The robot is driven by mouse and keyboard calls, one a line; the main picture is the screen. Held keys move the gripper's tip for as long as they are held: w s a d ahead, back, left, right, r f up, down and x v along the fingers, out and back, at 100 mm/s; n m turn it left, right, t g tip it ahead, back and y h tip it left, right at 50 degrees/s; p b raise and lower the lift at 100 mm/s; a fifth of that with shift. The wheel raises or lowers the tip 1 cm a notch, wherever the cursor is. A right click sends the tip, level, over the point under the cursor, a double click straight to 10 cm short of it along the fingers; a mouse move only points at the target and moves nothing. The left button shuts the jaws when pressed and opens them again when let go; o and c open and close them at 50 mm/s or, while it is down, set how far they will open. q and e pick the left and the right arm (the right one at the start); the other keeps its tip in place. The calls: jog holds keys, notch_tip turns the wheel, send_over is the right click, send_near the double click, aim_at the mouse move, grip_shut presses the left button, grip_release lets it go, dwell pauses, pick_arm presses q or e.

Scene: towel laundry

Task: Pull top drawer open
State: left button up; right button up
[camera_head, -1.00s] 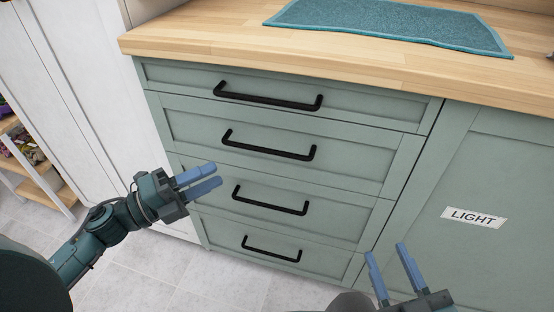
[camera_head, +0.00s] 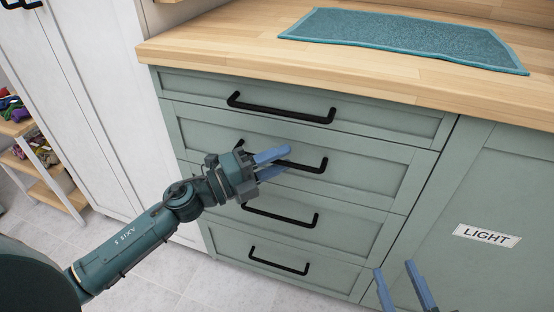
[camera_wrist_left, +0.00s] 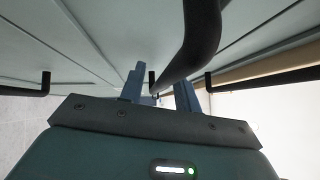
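The top drawer (camera_head: 385,117) is the uppermost grey-green front under the counter and looks shut. Its black bar handle (camera_head: 282,108) is fully in view. My left gripper (camera_head: 288,160) is open and empty in front of the second drawer's handle (camera_head: 310,168), which it partly hides, below the top handle. In the left wrist view its two blue fingers (camera_wrist_left: 160,88) stand apart, and a black handle bar (camera_wrist_left: 200,40) shows large and close. I cannot tell which handle that is. My right gripper (camera_head: 393,266) is open and empty at the bottom right, low before the cabinet.
Two lower drawers with black handles (camera_head: 282,218) (camera_head: 279,262) look shut. A teal towel (camera_head: 405,38) lies on the wooden counter (camera_head: 215,48). A cabinet door labelled LIGHT (camera_head: 486,236) is at the right. A shelf (camera_head: 50,190) stands at the far left.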

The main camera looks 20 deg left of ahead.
pick_arm(q)
jog(key=shift+c, duration=0.5)
grip_shut()
